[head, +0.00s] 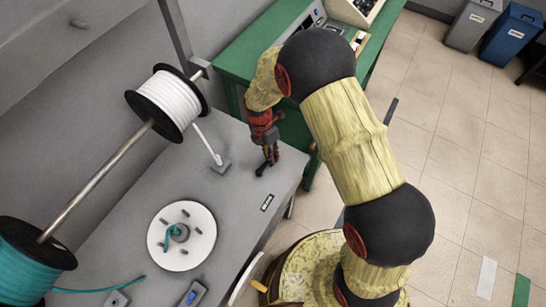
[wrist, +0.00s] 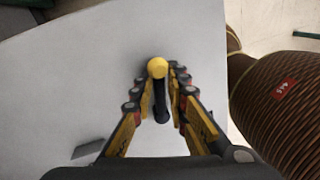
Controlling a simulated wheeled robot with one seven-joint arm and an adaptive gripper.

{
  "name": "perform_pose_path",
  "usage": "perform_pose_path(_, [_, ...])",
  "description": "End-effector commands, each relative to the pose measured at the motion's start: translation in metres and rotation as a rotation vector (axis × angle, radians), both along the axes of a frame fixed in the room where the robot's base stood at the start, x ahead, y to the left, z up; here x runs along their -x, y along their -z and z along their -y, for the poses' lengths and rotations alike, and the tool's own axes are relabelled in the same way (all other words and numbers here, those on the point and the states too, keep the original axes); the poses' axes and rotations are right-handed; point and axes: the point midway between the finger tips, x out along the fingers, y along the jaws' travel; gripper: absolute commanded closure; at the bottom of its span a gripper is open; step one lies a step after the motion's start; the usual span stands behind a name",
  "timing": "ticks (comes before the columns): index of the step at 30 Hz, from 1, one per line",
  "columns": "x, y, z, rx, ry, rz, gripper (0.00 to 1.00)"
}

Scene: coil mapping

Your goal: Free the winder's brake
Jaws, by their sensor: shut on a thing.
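The brake lever shows in the wrist view as a black bar with a round yellow knob (wrist: 157,68). My gripper (wrist: 159,80) has its fingers closed in on both sides of the lever near the knob. In the head view my gripper (head: 268,160) points down at the bench's right end, with a small dark part of the lever (head: 261,170) just below the fingertips. The knob is hidden there. The winder's white disc (head: 167,248) with several upright pegs and a teal wire hub lies to the left, on the same grey bench (head: 232,215).
A white spool (head: 168,98) and a teal spool (head: 25,262) hang on a rod behind the bench. A wire guide post (head: 208,146) stands left of my gripper. A small box with a blue button (head: 192,295) sits at the front. A green table (head: 250,62) is behind.

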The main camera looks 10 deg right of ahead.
Motion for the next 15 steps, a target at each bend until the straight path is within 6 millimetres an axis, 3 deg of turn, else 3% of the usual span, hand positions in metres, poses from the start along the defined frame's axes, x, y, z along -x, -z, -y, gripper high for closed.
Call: perform_pose_path(15, [-0.0103,-0.0008,-0.0103,0.000,-0.198,0.003,1.00])
